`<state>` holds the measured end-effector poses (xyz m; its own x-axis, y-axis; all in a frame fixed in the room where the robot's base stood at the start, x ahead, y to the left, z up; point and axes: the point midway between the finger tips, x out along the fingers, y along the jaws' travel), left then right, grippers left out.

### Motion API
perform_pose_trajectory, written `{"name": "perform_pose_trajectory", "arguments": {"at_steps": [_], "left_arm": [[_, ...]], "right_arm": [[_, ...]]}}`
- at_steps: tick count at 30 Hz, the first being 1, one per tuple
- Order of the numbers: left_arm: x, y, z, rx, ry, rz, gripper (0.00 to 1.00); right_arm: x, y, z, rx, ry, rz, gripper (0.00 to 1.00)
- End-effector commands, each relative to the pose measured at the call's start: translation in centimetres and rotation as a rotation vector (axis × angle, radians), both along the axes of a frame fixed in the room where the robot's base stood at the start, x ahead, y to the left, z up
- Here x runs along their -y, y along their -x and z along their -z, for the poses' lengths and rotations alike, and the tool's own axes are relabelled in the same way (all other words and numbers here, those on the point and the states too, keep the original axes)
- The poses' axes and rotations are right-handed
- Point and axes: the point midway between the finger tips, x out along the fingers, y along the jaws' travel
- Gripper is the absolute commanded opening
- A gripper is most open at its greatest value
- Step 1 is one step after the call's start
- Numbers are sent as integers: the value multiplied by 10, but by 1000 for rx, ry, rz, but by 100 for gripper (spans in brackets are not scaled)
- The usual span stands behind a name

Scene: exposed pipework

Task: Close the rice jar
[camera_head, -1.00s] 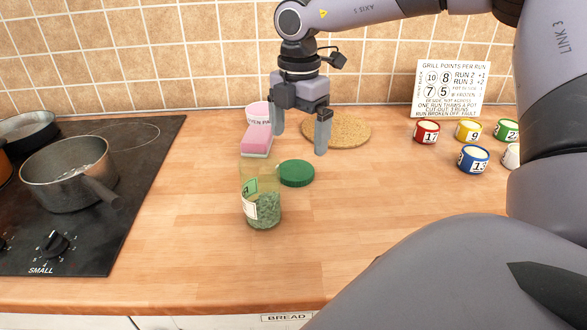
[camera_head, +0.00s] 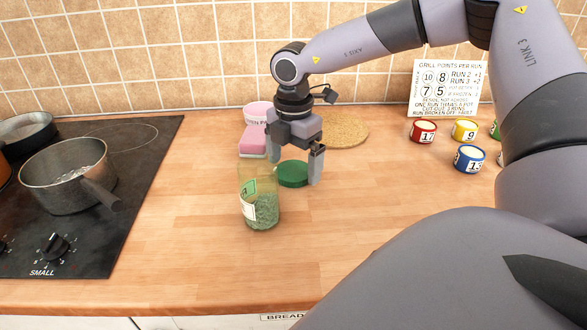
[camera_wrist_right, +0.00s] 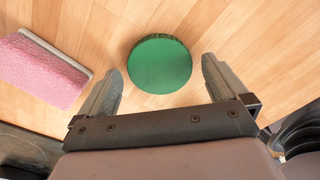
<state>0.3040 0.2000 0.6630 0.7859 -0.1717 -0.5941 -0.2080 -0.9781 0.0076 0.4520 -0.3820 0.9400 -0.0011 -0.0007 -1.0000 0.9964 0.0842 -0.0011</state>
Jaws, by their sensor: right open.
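A glass jar (camera_head: 259,198) with a green label and green contents stands upright and lidless on the wooden counter. Its round green lid (camera_head: 293,174) lies flat on the counter behind and to the right of it, apart from the jar. My right gripper (camera_head: 294,178) is open and empty over the lid, pointing down. In the right wrist view the lid (camera_wrist_right: 160,64) shows just beyond and between the two open fingers (camera_wrist_right: 160,80). My left gripper is not in view.
A pink sponge (camera_head: 252,142) and a pink-white cup (camera_head: 258,113) stand behind the jar. A round cork mat (camera_head: 345,129) lies behind the gripper. Small numbered pots (camera_head: 470,158) stand right; a hob with a saucepan (camera_head: 66,175) is left. The front counter is clear.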

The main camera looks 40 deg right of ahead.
Motion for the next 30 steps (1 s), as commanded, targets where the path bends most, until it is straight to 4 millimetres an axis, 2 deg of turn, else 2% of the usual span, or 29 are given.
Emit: {"name": "perform_pose_trajectory", "arguments": {"at_steps": [3, 13, 14, 18, 30], "left_arm": [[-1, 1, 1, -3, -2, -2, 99], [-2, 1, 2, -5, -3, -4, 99], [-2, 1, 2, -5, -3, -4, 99], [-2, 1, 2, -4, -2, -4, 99], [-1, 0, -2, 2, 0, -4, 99]], "right_arm": [[0, 0, 6, 1, -2, 1, 100], [0, 0, 7, 2, -1, 0, 100], [0, 0, 7, 2, -1, 0, 97], [0, 0, 7, 2, -1, 0, 51], [0, 0, 6, 2, -1, 0, 49]]}}
